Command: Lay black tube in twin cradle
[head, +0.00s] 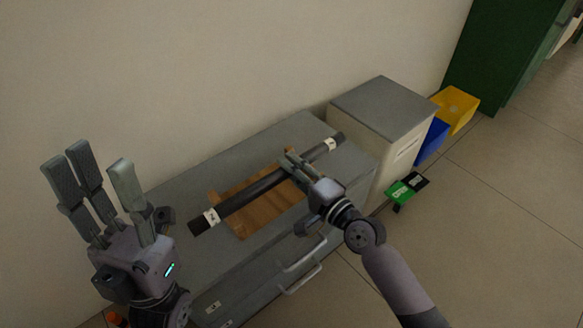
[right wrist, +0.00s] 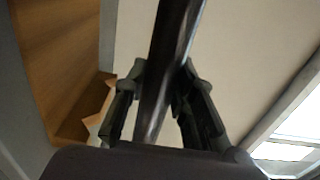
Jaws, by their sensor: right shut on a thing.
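The black tube (head: 250,194) has a white label near each end and lies diagonally across the head view. My right gripper (head: 291,163) is shut on it, right of its middle. In the right wrist view the tube (right wrist: 168,62) passes between the two fingers (right wrist: 155,105). The wooden twin cradle (head: 262,218) sits on the grey cabinet top, beneath the tube in the head view. The tube and gripper hide part of it, and I cannot tell whether they touch. Wood, probably the cradle (right wrist: 62,60), shows at the left of the wrist view. My left gripper (head: 97,178) is open and empty, fingers up.
The grey cabinet (head: 180,195) stands against the wall, with handles on its front. A pale box-like unit with a grey top (head: 380,105) stands at its right end. Beyond are blue (head: 432,140) and yellow bins (head: 457,105), and a green-and-black item (head: 405,188).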

